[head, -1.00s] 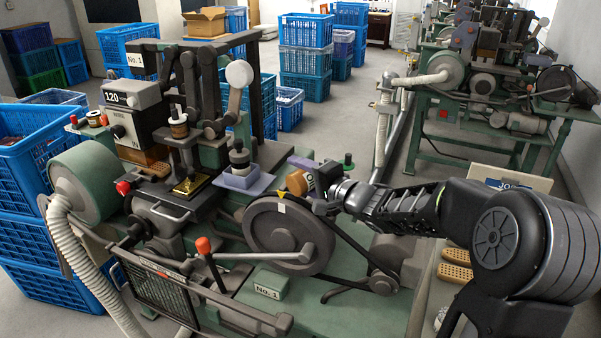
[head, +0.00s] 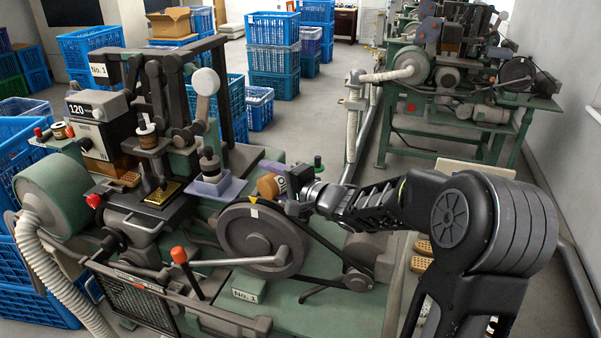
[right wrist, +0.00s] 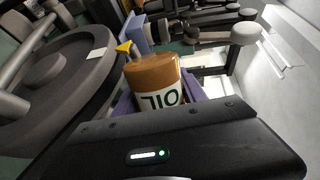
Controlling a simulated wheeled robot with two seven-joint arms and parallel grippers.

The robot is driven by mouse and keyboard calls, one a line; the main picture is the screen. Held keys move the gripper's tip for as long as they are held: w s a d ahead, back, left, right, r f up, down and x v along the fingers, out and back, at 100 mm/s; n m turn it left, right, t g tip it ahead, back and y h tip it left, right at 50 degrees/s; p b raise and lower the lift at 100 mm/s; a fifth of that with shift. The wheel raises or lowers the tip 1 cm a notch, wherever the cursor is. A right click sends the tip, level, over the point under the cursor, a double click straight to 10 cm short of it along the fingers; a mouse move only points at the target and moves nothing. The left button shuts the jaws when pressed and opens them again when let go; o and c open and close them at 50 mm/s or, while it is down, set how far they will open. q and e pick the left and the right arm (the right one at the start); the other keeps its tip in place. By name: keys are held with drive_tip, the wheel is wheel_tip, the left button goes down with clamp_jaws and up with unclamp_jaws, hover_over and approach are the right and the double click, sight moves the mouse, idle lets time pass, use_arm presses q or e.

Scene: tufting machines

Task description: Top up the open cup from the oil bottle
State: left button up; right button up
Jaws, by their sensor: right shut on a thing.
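The oil bottle (head: 268,187) is amber with a white label. In the right wrist view the bottle (right wrist: 154,76) shows a yellow spout and the letters OIL. My right gripper (head: 291,193) is shut on it, beside the upper rim of the large dark wheel. Purple surfaces (right wrist: 191,87) show on both sides of the bottle; I cannot tell whether they touch it. Small cups with red caps (head: 38,133) and a brown, light-topped one (head: 59,131) stand at the machine's left. I cannot tell for sure which cup is open. My left gripper is out of view.
The large wheel (head: 262,240) and its belt lie just below the bottle. A lilac tray (head: 212,186) with a grey part stands left of it. A green-capped post (head: 317,163) is close behind my gripper. Blue crates (head: 20,150) stand at the left.

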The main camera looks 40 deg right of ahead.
drive_tip(key=shift+r, duration=0.1)
idle(0.5)
drive_tip(key=shift+r+m, duration=0.65)
drive_tip(key=shift+m, duration=0.45)
drive_tip(key=shift+f, duration=0.1)
idle(5.0)
drive_tip(key=shift+f+n+b, duration=0.6)
drive_tip(key=shift+n+b, duration=0.1)
drive_tip(key=shift+b, duration=0.05)
drive_tip(key=shift+f+n+b, duration=0.35)
drive_tip(key=shift+n+b, duration=0.15)
drive_tip(key=shift+b, duration=0.05)
drive_tip(key=shift+r, duration=0.1)
drive_tip(key=shift+r+p, duration=0.1)
drive_tip(key=shift+p, duration=0.2)
